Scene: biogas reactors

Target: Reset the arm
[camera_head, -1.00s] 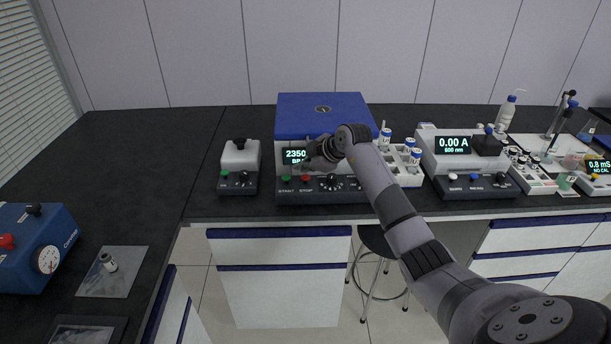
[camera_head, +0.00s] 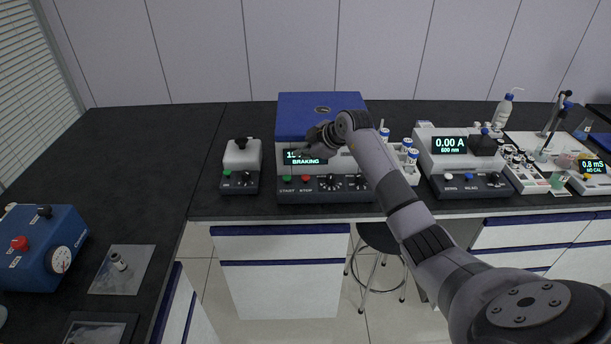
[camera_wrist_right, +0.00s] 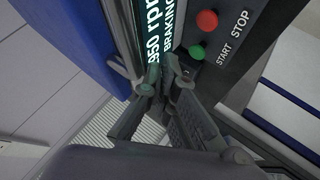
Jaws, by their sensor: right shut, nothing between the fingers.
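My right arm (camera_head: 408,215) reaches from the lower right to the front of the blue and white centrifuge (camera_head: 322,121). My right gripper (camera_head: 300,150) is shut and empty, in front of the centrifuge display. The display reads BRAKING, with its number partly hidden by the gripper. In the right wrist view the closed fingertips (camera_wrist_right: 160,82) are near the display (camera_wrist_right: 160,40), with the green START button (camera_wrist_right: 197,52) and red STOP button (camera_wrist_right: 207,20) beyond them. I cannot tell whether the fingertips touch anything. My left gripper is not in view.
A small mixer (camera_head: 241,165) stands left of the centrifuge. Vial racks (camera_head: 404,160) and a photometer (camera_head: 459,160) stand to its right. A stool (camera_head: 378,238) stands below the bench.

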